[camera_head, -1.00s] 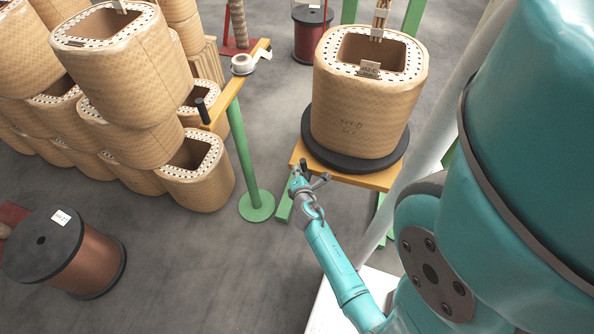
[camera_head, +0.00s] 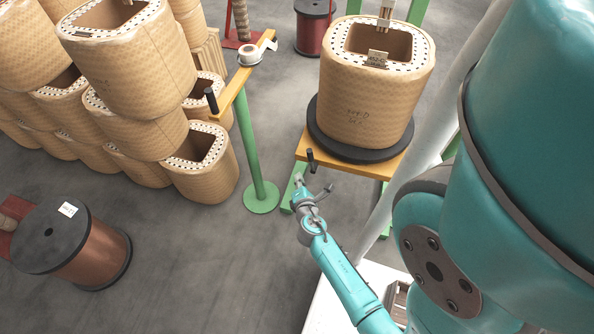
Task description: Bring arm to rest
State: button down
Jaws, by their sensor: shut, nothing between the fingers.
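My teal arm (camera_head: 345,283) reaches up from the lower right, with its large upper links filling the right side of the picture. My gripper (camera_head: 314,190) is at the arm's far end, small in view, shut with nothing in it. It is in front of and below the yellow-topped stand (camera_head: 390,168). A tan transformer coil (camera_head: 375,95) stands upright on a black round base (camera_head: 322,140) on that stand. My gripper appears apart from the coil.
Stacked tan coils (camera_head: 130,60) fill the upper left. A green post (camera_head: 250,150) with a yellow arm and a tape roll (camera_head: 250,54) stands between them and the stand. The grey floor (camera_head: 200,270) is clear in the middle.

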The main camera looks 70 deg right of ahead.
jog(key=shift+s+a, duration=0.35)
jog(key=shift+a, duration=0.1)
dwell(0.4)
jog(key=s+a+r+m+t+y, duration=0.2)
jog(key=a+y, duration=0.1)
jog(key=a, duration=0.7)
jog(key=s+a+r+m+t+y, duration=0.2)
jog(key=s+a+r+y, duration=0.1)
jog(key=a, duration=0.8)
jog(key=s+a+r+m+t+y, duration=0.1)
jog(key=s+a+r+m+y, duration=0.2)
jog(key=r, duration=0.6)
jog(key=s+a+r+m+t+y, duration=0.2)
jog(key=s+a+r+m, duration=0.3)
jog(key=r, duration=0.5)
jog(key=s+a+y, duration=0.1)
jog(key=s+a, duration=0.1)
jog(key=a, duration=0.1)
jog(key=shift+a+m+t, duration=0.2)
jog(key=shift+m+t, duration=0.1)
jog(key=shift+d, duration=0.1)
